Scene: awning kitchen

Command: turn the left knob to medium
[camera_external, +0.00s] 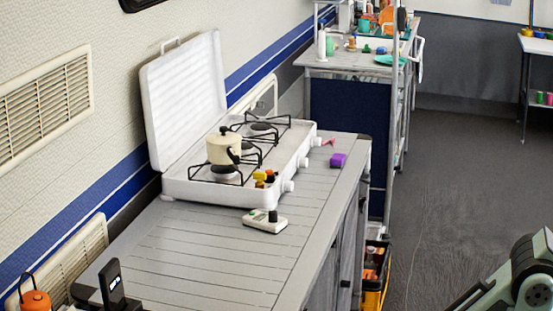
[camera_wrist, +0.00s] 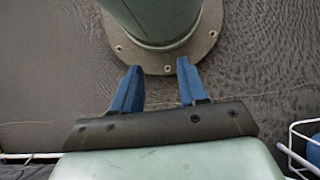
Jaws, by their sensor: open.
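A white camping stove (camera_external: 178,190) with its lid raised stands on the grey slatted counter. White knobs line its right-hand front side. The nearest and leftmost in the picture is the left knob (camera_external: 289,186); a middle knob (camera_external: 304,162) and a far knob (camera_external: 317,141) follow. The knob's exact angle is too small to read. My gripper (camera_wrist: 158,64) shows in the wrist view with two blue fingers apart and nothing between them. It points down toward the floor and my own base, far from the stove. The external view shows only part of my arm at the lower right.
A cream pot (camera_external: 223,148) sits on the stove. Small yellow and orange items (camera_external: 264,177) lie near the left knob. A white device with a black knob (camera_external: 265,220) and a purple block (camera_external: 338,160) lie on the counter (camera_external: 215,255). The floor (camera_external: 450,190) right of the counter is open.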

